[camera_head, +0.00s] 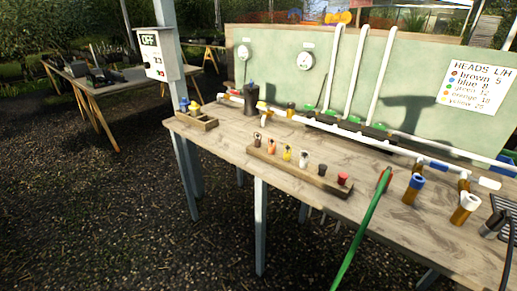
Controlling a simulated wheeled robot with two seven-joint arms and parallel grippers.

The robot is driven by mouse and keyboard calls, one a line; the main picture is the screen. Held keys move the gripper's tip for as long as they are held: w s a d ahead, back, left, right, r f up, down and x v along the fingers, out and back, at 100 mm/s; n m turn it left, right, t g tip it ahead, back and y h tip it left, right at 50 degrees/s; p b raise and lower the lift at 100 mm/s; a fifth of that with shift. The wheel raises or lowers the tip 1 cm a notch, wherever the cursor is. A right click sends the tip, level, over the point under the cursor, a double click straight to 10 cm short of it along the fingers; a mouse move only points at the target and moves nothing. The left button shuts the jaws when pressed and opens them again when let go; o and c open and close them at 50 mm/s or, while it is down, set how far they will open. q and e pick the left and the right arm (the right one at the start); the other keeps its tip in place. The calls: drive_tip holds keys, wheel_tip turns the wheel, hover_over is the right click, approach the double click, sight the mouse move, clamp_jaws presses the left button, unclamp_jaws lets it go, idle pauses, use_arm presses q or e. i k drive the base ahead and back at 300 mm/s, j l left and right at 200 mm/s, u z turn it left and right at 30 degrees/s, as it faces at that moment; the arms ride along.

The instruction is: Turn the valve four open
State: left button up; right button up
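A white pipe line (400,152) runs along the back of the wooden bench. Several small green parts (379,126) sit on it near the feet of three upright white pipes (382,75). A yellow part (262,106) sits on the line further left, and a blue part (432,162) further right. No number is readable on any of them, so I cannot tell which is valve four or how its handle stands. Neither of my grippers is visible.
A rack (300,170) of small coloured heads lies along the bench's front. A green hose (359,235) hangs over the front edge. Brown fittings with blue (416,182) and white (470,201) tops stand right. A control box (157,55) reading OFF is on a post left.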

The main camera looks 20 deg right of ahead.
sight(380, 127)
drive_tip(key=z, duration=1.85)
